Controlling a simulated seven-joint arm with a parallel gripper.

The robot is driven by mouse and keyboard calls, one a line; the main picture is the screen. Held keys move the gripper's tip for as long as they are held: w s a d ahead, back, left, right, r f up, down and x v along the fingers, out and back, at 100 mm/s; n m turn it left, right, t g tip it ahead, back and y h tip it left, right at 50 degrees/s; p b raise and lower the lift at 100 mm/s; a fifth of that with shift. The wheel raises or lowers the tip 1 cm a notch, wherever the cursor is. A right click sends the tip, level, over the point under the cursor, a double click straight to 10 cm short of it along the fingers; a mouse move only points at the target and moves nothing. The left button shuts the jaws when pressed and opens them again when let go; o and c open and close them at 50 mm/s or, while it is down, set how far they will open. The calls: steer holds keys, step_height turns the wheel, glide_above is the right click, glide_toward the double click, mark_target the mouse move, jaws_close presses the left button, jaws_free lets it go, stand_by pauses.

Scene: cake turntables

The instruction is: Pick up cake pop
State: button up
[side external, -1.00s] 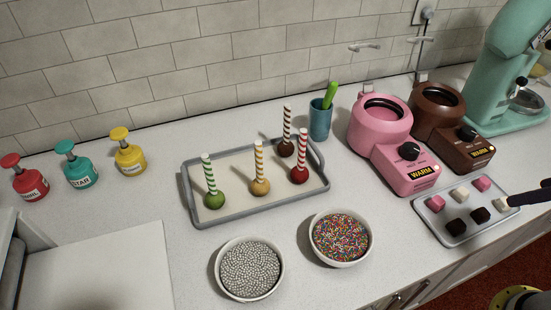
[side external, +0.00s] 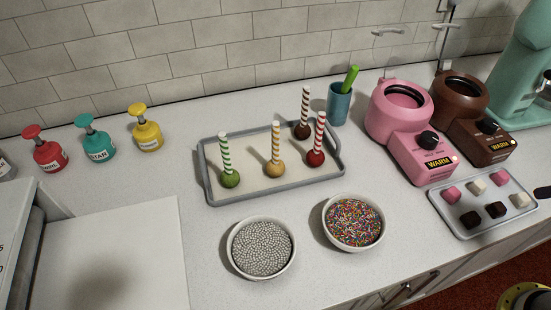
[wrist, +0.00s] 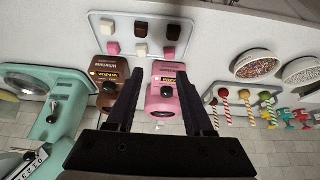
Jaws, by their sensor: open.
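Several cake pops stand stick-up on a grey-rimmed tray (side external: 265,197) in the side view. They are a green one (side external: 229,180), a yellow one (side external: 275,170), a red one (side external: 315,158) and a brown one (side external: 303,131) behind it, each with a striped stick. Only a dark tip of my gripper (side external: 543,192) shows at the right edge, far from the pops. In the wrist view my gripper (wrist: 160,78) is open and empty, with the pink warmer (wrist: 167,98) beyond and between its fingers. The cake pops appear upside down at its right.
Pink and brown warmers (side external: 461,90) stand at the right, behind a small tray (side external: 484,218) of coloured cubes. A blue cup (side external: 340,106) stands behind the pop tray. Bowls of silver beads (side external: 261,247) and sprinkles (side external: 353,222) sit in front. Several coloured pump bottles (side external: 97,142) are at left.

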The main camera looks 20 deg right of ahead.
steer(key=shift+w, duration=0.1)
steer(key=w+a+r+n+t+y, duration=0.1)
steer(key=w+a+r+t, duration=0.15)
steer(key=w+r, duration=0.35)
steer(key=w+a+r+t+y, duration=0.1)
steer(key=w+a+r+t, duration=0.2)
steer(key=w, duration=0.4)
steer(key=n+t+y, duration=0.1)
steer(key=n+y, duration=0.3)
glide_above(275, 150)
steer(key=s+d, duration=0.5)
steer(key=s, duration=0.3)
step_height(275, 150, down, 11)
steer(key=x, duration=1.3)
steer(key=shift+w+a+f, duration=0.15)
steer(key=shift+w+a, duration=0.05)
steer(key=shift+a, duration=0.15)
jaws_close()
